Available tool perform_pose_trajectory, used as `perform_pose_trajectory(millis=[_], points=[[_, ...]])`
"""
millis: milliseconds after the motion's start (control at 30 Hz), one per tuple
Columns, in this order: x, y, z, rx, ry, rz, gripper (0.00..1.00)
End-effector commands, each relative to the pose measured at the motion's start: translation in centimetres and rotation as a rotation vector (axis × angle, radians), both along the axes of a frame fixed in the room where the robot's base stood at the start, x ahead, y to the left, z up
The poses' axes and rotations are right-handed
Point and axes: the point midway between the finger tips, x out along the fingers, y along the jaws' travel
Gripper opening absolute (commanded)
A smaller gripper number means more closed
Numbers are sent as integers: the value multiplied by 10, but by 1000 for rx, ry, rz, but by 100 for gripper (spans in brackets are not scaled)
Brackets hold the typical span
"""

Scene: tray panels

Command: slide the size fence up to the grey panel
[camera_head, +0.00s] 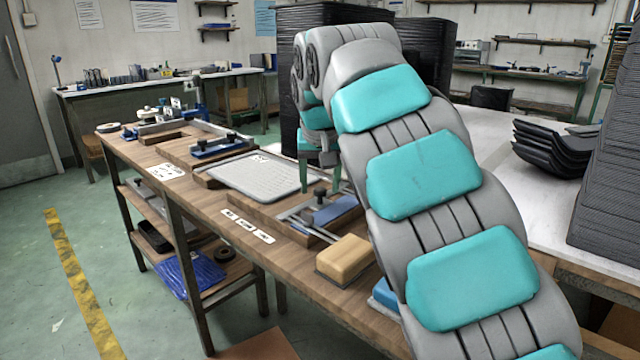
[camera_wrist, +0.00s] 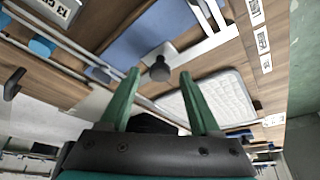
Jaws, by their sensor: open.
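The grey panel (camera_head: 262,175) lies flat on a wooden block on the bench; part of it shows in the wrist view (camera_wrist: 212,100). What looks like the size fence is a blue plate (camera_head: 338,210) with a black knob (camera_head: 319,193), set on metal rails just in front of the panel. In the wrist view the blue plate (camera_wrist: 150,32) and the knob (camera_wrist: 160,70) are close, with a gap between the knob and the panel. My gripper (camera_head: 320,186) is open and empty, its green fingers pointing down on either side of the knob. In the wrist view the gripper (camera_wrist: 160,76) frames the knob; contact cannot be told.
A yellow-tan block (camera_head: 344,258) sits at the bench's near end. A second blue fixture with black knobs (camera_head: 221,147) stands beyond the panel. White labels (camera_head: 247,226) lie along the front edge. Dark stacks (camera_head: 440,75) rise behind my arm, which hides part of the bench.

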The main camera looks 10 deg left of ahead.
Motion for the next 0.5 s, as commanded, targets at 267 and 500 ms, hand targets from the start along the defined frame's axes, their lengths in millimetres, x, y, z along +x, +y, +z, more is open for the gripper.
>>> perform_pose_trajectory(millis=[267,500], points=[[2,0,-6,-1,1,0,63],[2,0,-5,-1,0,0,51]])
